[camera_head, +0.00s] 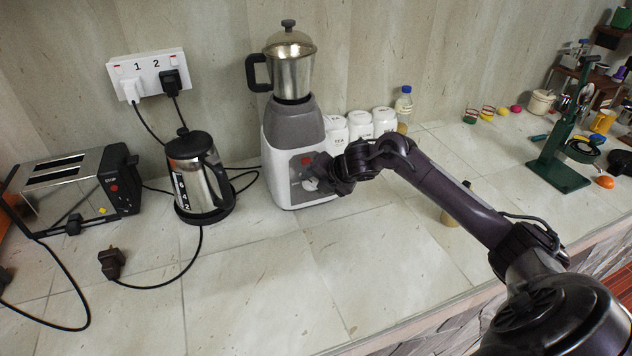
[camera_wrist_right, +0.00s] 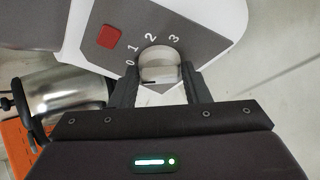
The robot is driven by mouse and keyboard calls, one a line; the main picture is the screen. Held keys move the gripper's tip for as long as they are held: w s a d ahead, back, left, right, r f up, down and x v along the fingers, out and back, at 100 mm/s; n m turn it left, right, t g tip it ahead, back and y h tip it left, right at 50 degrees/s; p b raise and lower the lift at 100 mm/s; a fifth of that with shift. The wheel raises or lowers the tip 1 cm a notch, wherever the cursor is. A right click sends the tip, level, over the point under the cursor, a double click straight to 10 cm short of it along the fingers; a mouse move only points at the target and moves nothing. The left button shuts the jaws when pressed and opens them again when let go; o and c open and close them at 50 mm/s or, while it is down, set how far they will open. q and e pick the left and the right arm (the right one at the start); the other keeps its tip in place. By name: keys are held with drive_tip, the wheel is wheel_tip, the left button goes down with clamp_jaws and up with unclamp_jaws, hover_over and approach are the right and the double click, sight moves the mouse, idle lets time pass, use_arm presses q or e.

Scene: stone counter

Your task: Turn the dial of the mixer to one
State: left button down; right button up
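The mixer (camera_head: 290,135) stands against the wall, white and grey with a steel jar on top. Its front panel has a red square and a white dial (camera_wrist_right: 160,66), with numbers 0 to 3 arced around it. A short dark mark shows on the dial's lower left, on the side of the 0; its exact setting is hard to read. My right gripper (camera_wrist_right: 160,82) is at the dial, one finger on each side of it. The fingers are apart, very close to the dial; I cannot tell whether they press on it. In the head view my right gripper (camera_head: 325,172) hides most of the dial.
A steel kettle (camera_head: 200,180) and a toaster (camera_head: 70,185) stand left of the mixer, with loose cords and a plug (camera_head: 112,263). White canisters (camera_head: 360,125) and a bottle (camera_head: 404,105) stand behind my right arm. The front counter is mostly clear.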

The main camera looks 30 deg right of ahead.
drive_tip(key=shift+c, duration=0.4)
drive_tip(key=shift+f+m, duration=0.1)
drive_tip(key=shift+m, duration=0.2)
drive_tip(key=shift+s+f+m+t+b, duration=0.15)
drive_tip(key=shift+m+t+b, duration=0.3)
drive_tip(key=shift+m, duration=0.55)
drive_tip(key=shift+m+t+y, duration=0.4)
drive_tip(key=shift+m+t, duration=0.05)
drive_tip(key=shift+m, duration=0.65)
drive_tip(key=shift+m+t, duration=0.5)
drive_tip(key=shift+m, duration=0.7)
drive_tip(key=o, duration=0.9)
drive_tip(key=shift+c, duration=0.2)
